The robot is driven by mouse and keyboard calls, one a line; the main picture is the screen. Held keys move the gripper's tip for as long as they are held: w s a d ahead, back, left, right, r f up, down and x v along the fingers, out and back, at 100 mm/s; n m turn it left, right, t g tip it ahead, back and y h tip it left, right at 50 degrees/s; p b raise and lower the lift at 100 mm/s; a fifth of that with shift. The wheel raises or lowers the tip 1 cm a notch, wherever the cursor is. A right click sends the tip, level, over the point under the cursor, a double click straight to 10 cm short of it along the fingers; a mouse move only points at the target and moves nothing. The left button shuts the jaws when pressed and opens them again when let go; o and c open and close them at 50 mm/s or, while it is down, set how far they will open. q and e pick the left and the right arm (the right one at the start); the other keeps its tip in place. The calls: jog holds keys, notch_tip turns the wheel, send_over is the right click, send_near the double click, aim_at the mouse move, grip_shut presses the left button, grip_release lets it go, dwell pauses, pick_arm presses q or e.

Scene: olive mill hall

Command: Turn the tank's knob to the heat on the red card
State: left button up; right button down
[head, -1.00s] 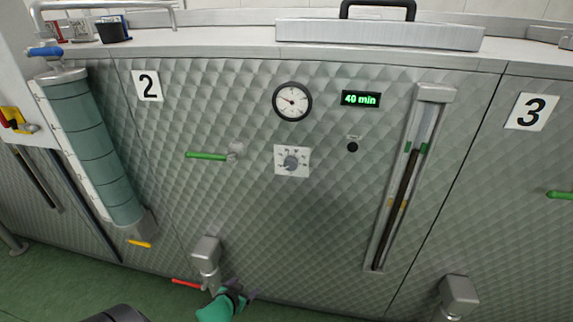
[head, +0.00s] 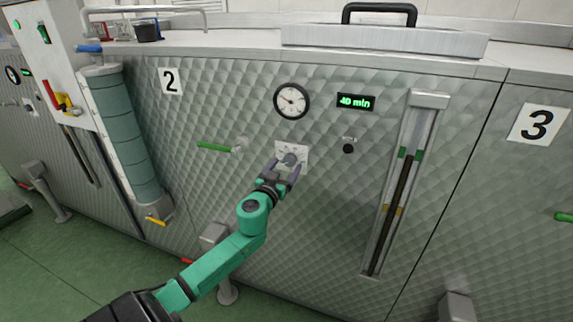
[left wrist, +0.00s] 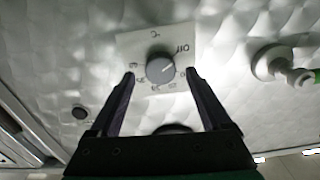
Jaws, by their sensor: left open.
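The tank (head: 330,210) is a quilted steel front marked 2. Its grey round knob (head: 289,159) sits on a white dial plate (head: 301,148) below the gauge. In the left wrist view the knob (left wrist: 160,68) shows a pale pointer line towards the upper right, near the "Off" mark on the plate (left wrist: 185,35). My left gripper (head: 284,170) is open in front of the plate. In the left wrist view its fingers (left wrist: 163,75) stand on either side of the knob, with gaps on both sides. No red card can be made out. My right gripper is not in view.
Above the knob are a round gauge (head: 291,101) and a display (head: 356,102) reading 40 min. A green-handled valve (head: 216,147) sticks out left of the knob. A sight-glass column (head: 405,185) stands to the right, and a black button (head: 348,149) lies between.

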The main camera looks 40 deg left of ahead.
pick_arm(q)
jog(key=shift+w+a, duration=0.3)
jog(key=shift+w, duration=0.35)
grip_shut()
